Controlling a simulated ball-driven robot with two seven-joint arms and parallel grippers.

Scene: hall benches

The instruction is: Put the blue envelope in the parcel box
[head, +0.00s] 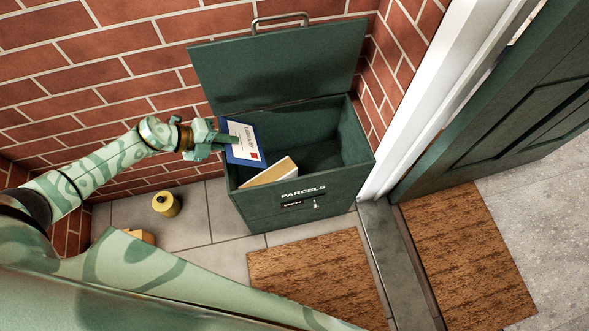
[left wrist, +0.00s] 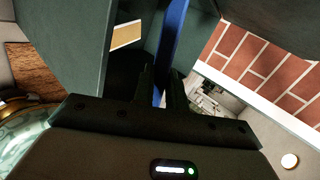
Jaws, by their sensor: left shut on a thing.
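The blue envelope (head: 234,151) has a white label with a small red mark and hangs tilted at the left side of the box opening. My left gripper (head: 225,140) is shut on its left edge. In the left wrist view the envelope (left wrist: 175,35) shows as a thin blue strip, edge-on between the fingers (left wrist: 161,90). The dark green parcel box (head: 269,212) stands against the brick wall with its lid (head: 280,65) raised. A tan parcel (head: 268,172) leans inside it and also shows in the left wrist view (left wrist: 127,35). My right gripper is not in view.
A yellow round object (head: 166,204) stands on the paving left of the box. A brown doormat (head: 318,277) lies in front of it. A white door frame (head: 425,95) and an open green door (head: 500,105) stand to the right.

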